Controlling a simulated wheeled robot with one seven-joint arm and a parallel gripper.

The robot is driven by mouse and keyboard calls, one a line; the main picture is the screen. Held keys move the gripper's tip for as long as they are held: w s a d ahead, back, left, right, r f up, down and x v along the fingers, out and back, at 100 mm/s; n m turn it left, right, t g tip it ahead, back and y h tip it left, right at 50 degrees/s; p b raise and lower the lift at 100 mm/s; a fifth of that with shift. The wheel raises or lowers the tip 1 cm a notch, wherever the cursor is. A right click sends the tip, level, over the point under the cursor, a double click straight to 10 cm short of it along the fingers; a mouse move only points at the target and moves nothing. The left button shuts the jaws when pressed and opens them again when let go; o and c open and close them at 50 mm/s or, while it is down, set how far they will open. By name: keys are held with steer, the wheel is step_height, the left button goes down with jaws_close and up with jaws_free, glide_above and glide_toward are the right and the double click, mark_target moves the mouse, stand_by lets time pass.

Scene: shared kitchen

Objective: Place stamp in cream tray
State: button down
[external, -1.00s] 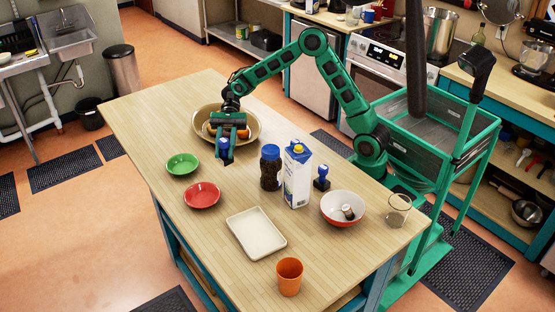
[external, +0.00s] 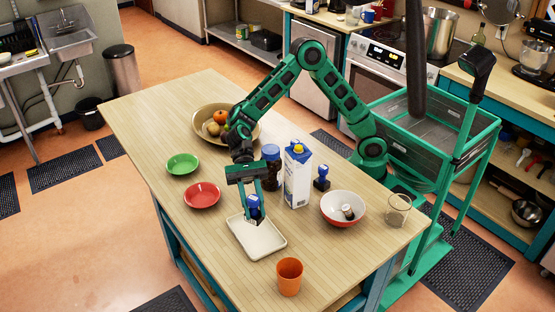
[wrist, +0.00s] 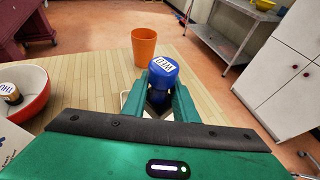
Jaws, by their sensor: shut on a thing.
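A blue stamp with a white label (wrist: 163,66) is held between the fingers of my gripper (external: 252,205). The stamp also shows in the external view (external: 254,202), above the cream tray (external: 265,243), over its back part. Whether its bottom touches the tray cannot be told. The tray is rectangular and looks empty; in the wrist view only small bits of it show beside the fingers. A second blue stamp-like object (external: 321,178) stands on the table right of the milk carton.
A red plate (external: 202,195) lies left of the tray, and an orange cup (external: 289,277) stands in front. A red-white bowl (external: 343,207) is to the right.

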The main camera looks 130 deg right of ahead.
steer(key=shift+f, duration=3.35)
steer(key=c, duration=1.4)
jaws_free()
steer(key=shift+f, duration=0.1)
steer(key=shift+d, duration=0.1)
steer(key=v, duration=1.2)
